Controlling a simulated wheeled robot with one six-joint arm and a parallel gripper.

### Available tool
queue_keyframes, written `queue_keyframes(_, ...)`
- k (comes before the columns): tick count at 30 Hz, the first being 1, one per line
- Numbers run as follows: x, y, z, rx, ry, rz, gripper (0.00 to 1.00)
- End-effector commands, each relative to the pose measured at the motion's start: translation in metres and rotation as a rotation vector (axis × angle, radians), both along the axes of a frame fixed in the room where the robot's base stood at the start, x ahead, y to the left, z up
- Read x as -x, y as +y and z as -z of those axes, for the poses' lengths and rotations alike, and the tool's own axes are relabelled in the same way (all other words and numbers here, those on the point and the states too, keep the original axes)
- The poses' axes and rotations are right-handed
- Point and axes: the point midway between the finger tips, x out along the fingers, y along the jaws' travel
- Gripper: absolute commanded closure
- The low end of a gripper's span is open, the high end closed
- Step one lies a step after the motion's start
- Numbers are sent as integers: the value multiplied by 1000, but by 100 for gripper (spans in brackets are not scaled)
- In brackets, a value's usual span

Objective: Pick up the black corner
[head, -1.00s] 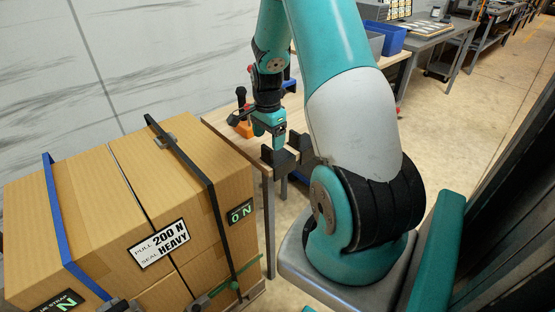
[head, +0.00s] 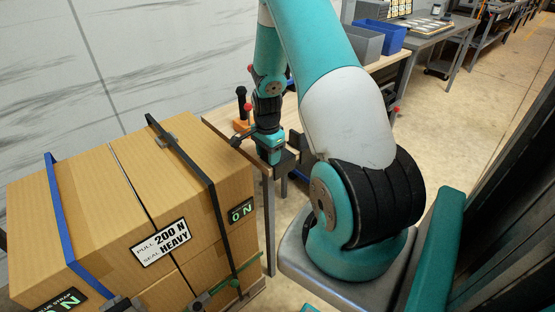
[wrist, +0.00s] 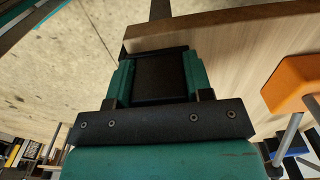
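The black corner (wrist: 160,76) is a dark, squarish piece at the edge of the wooden table. In the wrist view it fills the space between the two green fingers of my gripper (wrist: 156,80). No gap shows on either side, so the fingers appear shut on it. In the head view my gripper (head: 277,155) is low at the table's near corner, and the black corner (head: 288,162) shows partly beneath it. My gripper and arm hide the rest of it. I cannot tell whether it rests on the table.
The wooden table (head: 222,120) carries an orange item (wrist: 297,84) beside my gripper, with a black-handled tool near it. Strapped cardboard boxes (head: 95,185) stand close at the left. Grey and blue bins (head: 380,36) are behind.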

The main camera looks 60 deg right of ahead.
Motion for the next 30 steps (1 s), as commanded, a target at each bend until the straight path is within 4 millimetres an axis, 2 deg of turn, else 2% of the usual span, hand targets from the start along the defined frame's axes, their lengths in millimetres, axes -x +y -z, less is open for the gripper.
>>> queue_keyframes(1,0,0,0,0,0,0,74)
queue_keyframes(2,0,0,0,0,0,0,78)
queue_keyframes(11,0,0,-2,0,0,0,78)
queue_keyframes(17,-1,0,-18,2,-3,0,78)
queue_keyframes(23,-1,-1,-53,3,-4,0,78)
queue_keyframes(30,-1,-1,-117,5,-7,0,78)
